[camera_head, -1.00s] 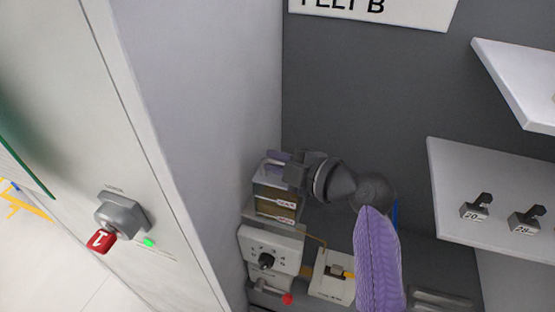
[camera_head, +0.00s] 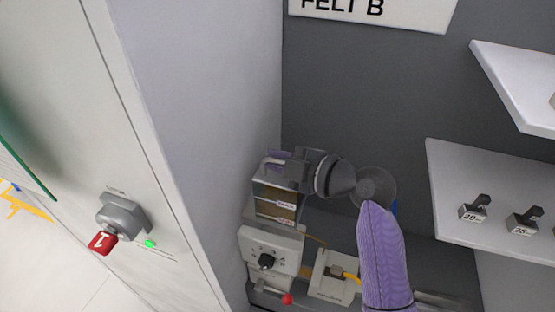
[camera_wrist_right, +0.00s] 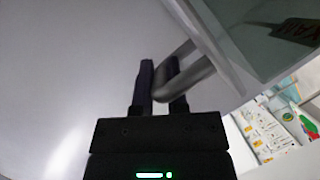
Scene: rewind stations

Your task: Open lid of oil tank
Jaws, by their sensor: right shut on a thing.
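The oil tank (camera_head: 276,211), a small clear-walled box holding amber oil with level labels, stands low in the corner in the head view. My right gripper (camera_head: 290,160) is at the top of the tank, its arm reaching in from the lower right. In the right wrist view, the fingers of my right gripper (camera_wrist_right: 160,75) are shut on a grey bar handle (camera_wrist_right: 196,72). The tank's clear wall with a red mark (camera_wrist_right: 285,35) shows at upper right there. The gripper hides part of the lid, and I cannot tell how far it is raised. My left gripper is out of view.
A panel with a black dial (camera_head: 266,261) sits below the tank, with a red knob (camera_head: 287,299) under it. A white box with a yellow cable (camera_head: 335,277) is to the right. Shelves with weights (camera_head: 473,208) stand at the right. A side wall (camera_head: 215,120) is close on the left.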

